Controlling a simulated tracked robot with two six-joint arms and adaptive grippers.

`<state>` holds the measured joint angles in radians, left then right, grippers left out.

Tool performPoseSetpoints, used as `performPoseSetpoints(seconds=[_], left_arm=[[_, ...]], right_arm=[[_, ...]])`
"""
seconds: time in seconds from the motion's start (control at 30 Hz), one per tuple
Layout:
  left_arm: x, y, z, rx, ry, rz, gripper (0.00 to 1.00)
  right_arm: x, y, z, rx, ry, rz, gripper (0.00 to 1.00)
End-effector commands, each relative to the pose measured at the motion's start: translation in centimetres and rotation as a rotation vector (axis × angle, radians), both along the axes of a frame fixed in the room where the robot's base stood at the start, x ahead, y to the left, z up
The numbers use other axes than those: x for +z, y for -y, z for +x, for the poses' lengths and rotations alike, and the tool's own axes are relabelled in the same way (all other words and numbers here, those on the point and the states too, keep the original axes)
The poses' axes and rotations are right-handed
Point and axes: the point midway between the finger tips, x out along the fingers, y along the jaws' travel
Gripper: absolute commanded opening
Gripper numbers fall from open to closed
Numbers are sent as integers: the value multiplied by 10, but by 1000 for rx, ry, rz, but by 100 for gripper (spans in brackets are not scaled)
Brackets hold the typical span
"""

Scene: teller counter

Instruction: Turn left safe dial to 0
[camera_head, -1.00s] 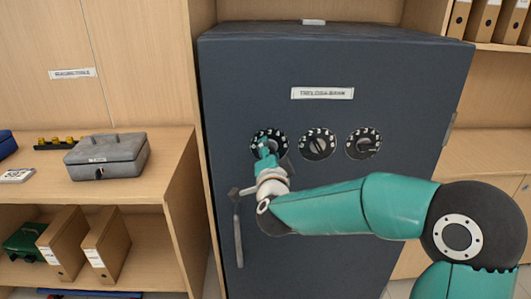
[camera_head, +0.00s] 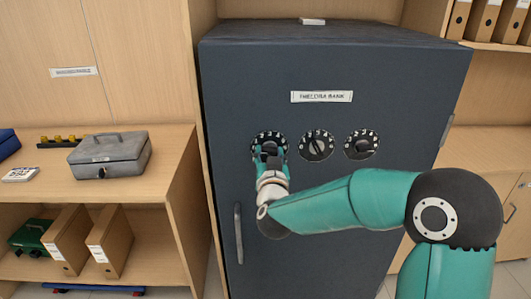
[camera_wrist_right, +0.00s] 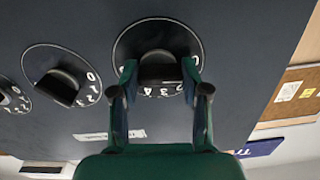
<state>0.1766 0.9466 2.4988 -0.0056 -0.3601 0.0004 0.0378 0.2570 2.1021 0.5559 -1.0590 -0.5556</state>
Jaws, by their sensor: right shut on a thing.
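The left safe dial (camera_head: 269,140) is a black disc with white numbers on the dark grey safe door (camera_head: 330,200). My right gripper (camera_head: 270,152) is at its front and hides its lower part. In the right wrist view, the two green fingers of my right gripper (camera_wrist_right: 161,78) are on either side of the black knob of the left dial (camera_wrist_right: 158,68), shut on it. Digits such as 3 and 4 show between the fingers, but the dial's exact setting is unclear. My left gripper is not in view.
The middle dial (camera_head: 317,145) and right dial (camera_head: 361,144) sit close by on the right. A vertical door handle (camera_head: 239,234) is below left. A grey cash box (camera_head: 110,154) stands on the wooden shelf at left. My right forearm crosses the door's lower half.

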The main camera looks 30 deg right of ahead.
Motion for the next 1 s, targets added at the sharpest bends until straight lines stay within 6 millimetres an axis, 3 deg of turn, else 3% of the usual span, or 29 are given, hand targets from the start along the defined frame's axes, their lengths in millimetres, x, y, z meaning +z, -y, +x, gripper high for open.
performPoseSetpoints(seconds=[0.3,0.8,0.83,1.0], left_arm=[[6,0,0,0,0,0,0],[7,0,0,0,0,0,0],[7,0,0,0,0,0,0],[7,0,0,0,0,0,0]], right_arm=[[6,1,1,-2,-53,-115,11],[7,0,2,1,-63,-136,11],[7,0,2,1,-63,-136,47],[5,-1,1,2,-67,-133,71]])
